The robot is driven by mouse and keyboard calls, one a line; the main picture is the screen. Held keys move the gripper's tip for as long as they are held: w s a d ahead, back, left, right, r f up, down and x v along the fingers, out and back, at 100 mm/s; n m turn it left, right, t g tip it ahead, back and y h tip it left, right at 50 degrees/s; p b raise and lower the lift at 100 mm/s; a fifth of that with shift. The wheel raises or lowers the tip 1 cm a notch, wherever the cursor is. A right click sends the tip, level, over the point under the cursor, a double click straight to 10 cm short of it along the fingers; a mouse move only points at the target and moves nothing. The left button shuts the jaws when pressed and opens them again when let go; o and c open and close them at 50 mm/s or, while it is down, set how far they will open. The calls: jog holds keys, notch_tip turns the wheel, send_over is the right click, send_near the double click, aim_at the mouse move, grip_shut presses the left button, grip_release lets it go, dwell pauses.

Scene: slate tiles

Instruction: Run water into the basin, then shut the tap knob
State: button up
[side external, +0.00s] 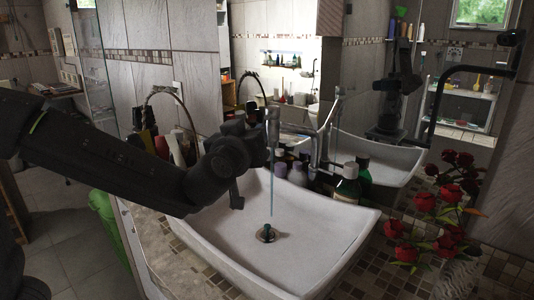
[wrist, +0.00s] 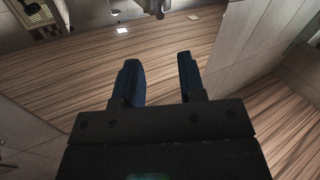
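The white basin (side external: 335,240) fills the lower middle of the side view. A thin bluish stream of water (side external: 271,185) falls from a grey metal spout (side external: 273,122) toward the dark drain (side external: 267,234). No pooled water can be made out. My gripper (side external: 258,112) is above the back left of the basin, close beside the spout; contact cannot be told. In the wrist view my gripper (wrist: 158,62) has its two dark blue fingers apart, with nothing between them. The tap knob cannot be made out clearly in either view.
Dark bottles (side external: 348,183) stand at the basin's back right rim. Red roses (side external: 408,253) stand at the right. A mirror (side external: 385,130) behind reflects the basin and my arm. A green bin (side external: 105,215) is at the left. The wrist view shows wood slats (wrist: 70,75).

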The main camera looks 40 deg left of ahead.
aim_at(266, 118)
jog(key=x, duration=1.3)
jog(key=shift+c, duration=0.5)
grip_shut()
